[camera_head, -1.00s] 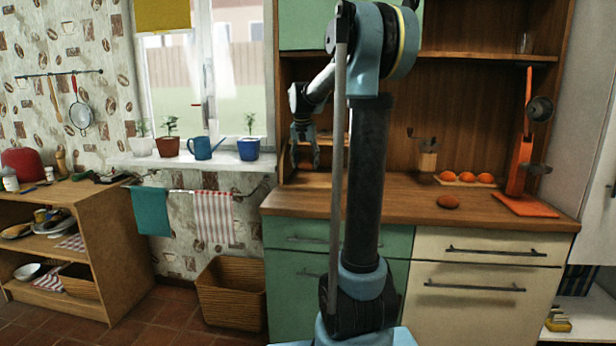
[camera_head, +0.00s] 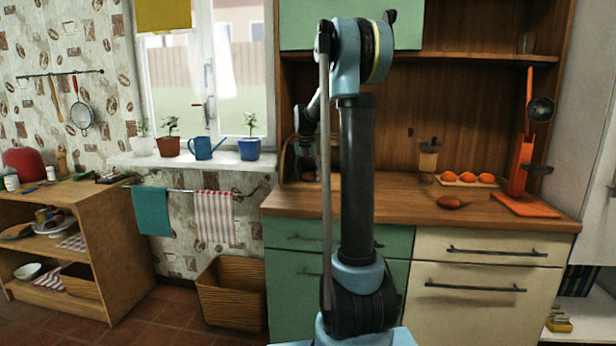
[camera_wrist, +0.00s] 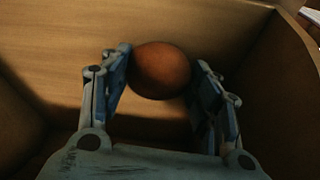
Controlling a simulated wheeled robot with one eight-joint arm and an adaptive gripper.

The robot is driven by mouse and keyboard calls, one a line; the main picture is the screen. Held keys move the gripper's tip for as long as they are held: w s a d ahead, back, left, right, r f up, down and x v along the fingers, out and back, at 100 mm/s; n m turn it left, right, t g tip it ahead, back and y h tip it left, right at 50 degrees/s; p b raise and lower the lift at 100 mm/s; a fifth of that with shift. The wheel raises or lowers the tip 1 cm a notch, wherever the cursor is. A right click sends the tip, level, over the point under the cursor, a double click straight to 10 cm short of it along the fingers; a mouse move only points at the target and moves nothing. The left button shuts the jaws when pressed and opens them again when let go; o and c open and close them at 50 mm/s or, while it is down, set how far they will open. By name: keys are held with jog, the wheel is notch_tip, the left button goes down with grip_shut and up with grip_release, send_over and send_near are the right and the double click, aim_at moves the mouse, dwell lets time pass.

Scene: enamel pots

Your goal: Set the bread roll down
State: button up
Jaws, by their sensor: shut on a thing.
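The bread roll (camera_wrist: 160,70) is round and brown, held between the two fingers of my gripper (camera_wrist: 163,76) in the wrist view. My gripper is shut on it. Below and around the roll, the wrist view shows the pale wooden floor and walls of a box (camera_wrist: 255,75). In the head view, my gripper (camera_head: 306,150) is at the left end of the counter, partly hidden by my own arm. I cannot tell whether the roll touches the floor of the box.
The wooden counter (camera_head: 400,195) is largely clear in the middle. A brown oval object (camera_head: 450,201) lies on it. A coffee mill (camera_head: 429,155), a board with orange round things (camera_head: 467,178) and a red-orange stand (camera_head: 517,180) are to the right. Potted plants line the windowsill at left.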

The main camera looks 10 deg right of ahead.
aim_at(307, 178)
jog(key=shift+w+f, duration=0.1)
jog(key=shift+f, duration=0.05)
jog(key=o, duration=1)
jog(key=shift+o, duration=0.2)
jog(key=v, duration=1.1)
jog(key=s+f, duration=0.2)
jog(key=s, duration=0.6)
jog(key=s+d+f+n, duration=0.1)
jog(key=s+f, duration=0.2)
jog(key=s, duration=0.5)
jog(key=s+f+n, duration=0.1)
jog(key=s+f, duration=0.1)
jog(key=s, duration=0.7)
jog(key=shift+d+f+y, duration=0.2)
jog(key=shift+f+y, duration=0.1)
jog(key=s+f+n, duration=0.3)
jog(key=s+f, duration=1.4)
jog(key=s, duration=0.2)
jog(key=shift+f+g+y, duration=0.2)
jog(key=shift+g+y, duration=0.1)
jog(key=shift+g, duration=0.1)
